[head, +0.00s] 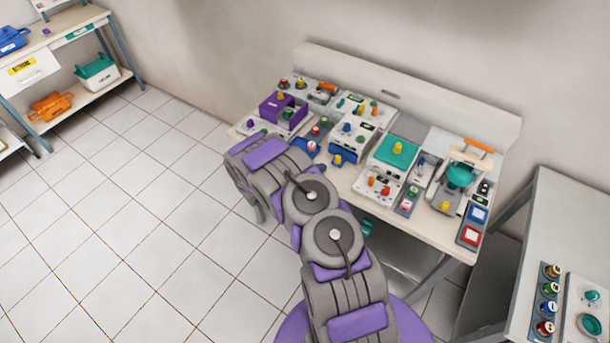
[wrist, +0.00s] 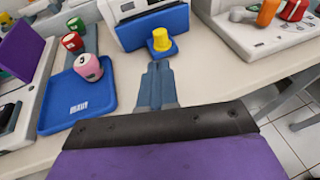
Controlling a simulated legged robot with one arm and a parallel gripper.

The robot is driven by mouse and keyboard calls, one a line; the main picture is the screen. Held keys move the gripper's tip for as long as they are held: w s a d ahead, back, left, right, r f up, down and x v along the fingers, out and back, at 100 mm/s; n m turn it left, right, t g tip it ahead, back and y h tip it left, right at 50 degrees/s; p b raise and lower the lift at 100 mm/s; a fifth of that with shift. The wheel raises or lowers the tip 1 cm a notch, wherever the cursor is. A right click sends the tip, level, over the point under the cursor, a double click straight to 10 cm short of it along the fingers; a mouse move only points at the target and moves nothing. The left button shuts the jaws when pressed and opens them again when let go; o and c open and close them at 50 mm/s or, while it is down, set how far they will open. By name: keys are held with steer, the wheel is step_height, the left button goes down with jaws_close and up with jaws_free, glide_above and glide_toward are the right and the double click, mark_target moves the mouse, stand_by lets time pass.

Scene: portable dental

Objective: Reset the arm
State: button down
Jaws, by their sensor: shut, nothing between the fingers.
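My arm, grey with purple panels, rises from the bottom of the head view and bends left toward the workbench (head: 340,181). In the head view the fingertips cannot be made out. In the wrist view my gripper (wrist: 160,70) is shut and empty, its grey fingers pointing at the bench. A yellow knob on a blue base (wrist: 161,42) is just beyond the fingertips, and I see no clear contact.
A side table (head: 575,220) with bottles stands at right. A shelf (head: 85,100) with an orange case (head: 50,106) is at far left. The tiled floor left of my arm is clear.

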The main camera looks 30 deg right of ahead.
steer(key=w+v, duration=0.1)
steer(key=v, duration=0.7)
steer(key=shift+s+a+p, duration=0.25)
steer(key=shift+s+p, duration=0.1)
steer(key=shift+s, duration=0.1)
steer(key=shift+d, duration=0.15)
steer(key=s+r+m+g+y+b, duration=0.1)
steer(key=s+r+m+g, duration=0.2)
steer(key=s+r+m, duration=0.6)
steer(key=s+r+m+g+y, duration=0.2)
steer(key=s+r+m+g, duration=0.3)
steer(key=r, duration=0.8)
steer(key=s+a+r+m+t+y, duration=0.1)
steer(key=s+a+r+y, duration=0.1)
steer(key=s+a, duration=0.5)
steer(key=s+a+r+m+t+y+b, duration=0.1)
steer(key=s+a+r+m+t+y, duration=0.1)
steer(key=s+a+y, duration=0.3)
steer(key=s+a+r+m+t+y, duration=0.1)
steer(key=s+a+r+m+y, duration=0.1)
steer(key=s+a, duration=0.8)
steer(key=shift+s+a+r+y, duration=0.35)
steer(key=shift+a+r+y, duration=0.3)
steer(key=shift+a+y, duration=0.5)
